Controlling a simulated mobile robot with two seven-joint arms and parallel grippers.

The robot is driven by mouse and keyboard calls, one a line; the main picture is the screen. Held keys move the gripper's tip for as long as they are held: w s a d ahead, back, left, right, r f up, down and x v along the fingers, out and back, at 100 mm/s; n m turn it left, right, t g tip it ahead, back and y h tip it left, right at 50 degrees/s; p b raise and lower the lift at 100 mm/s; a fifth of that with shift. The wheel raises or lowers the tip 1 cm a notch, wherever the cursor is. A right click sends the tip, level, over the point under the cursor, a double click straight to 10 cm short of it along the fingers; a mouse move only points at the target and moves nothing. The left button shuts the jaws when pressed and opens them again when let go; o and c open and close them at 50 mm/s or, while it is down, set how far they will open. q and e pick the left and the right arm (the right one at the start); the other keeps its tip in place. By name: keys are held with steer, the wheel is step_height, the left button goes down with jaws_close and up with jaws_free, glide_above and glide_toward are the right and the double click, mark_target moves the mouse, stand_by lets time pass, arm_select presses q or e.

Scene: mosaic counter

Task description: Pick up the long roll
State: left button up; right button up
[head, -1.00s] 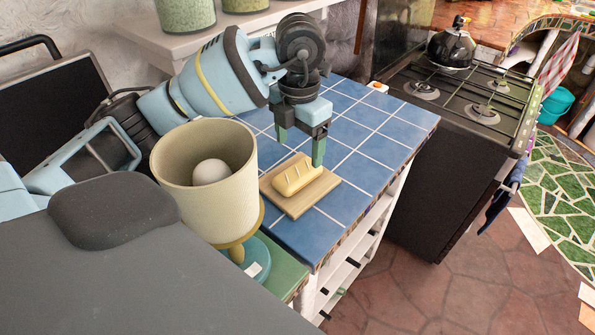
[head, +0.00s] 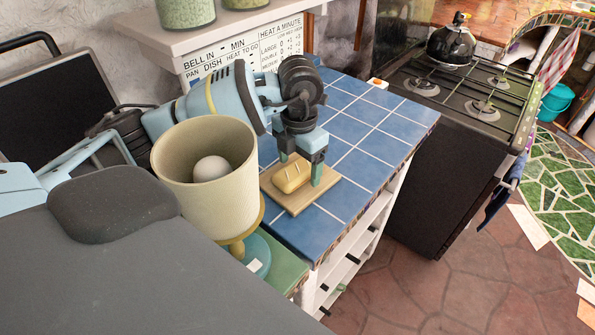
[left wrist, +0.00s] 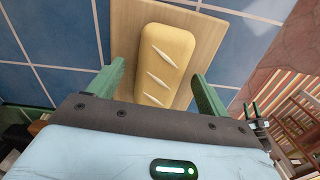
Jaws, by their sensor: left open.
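The long roll (head: 290,177) is a yellow loaf with pale slashes. It lies on a wooden board (head: 299,203) on the blue tiled counter. My left gripper (head: 299,178) is open and low over the roll, with its fingers pointing down. In the left wrist view the roll (left wrist: 165,65) lies between the two green fingers (left wrist: 162,88), with a gap visible on each side. The near end of the roll is hidden by the gripper body. My right gripper is not in view.
A cream lamp (head: 205,190) with a round bulb stands close to the left of the board. Blue tiles (head: 372,128) behind and right of the board are clear. A black stove with a kettle (head: 451,46) stands beyond the counter's right edge.

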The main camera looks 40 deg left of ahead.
mark_target(299, 167)
arm_select(q)
steer(key=c, duration=0.7)
steer(key=shift+r, duration=0.1)
step_height(299, 167, up, 10)
steer(key=shift+f, duration=0.1)
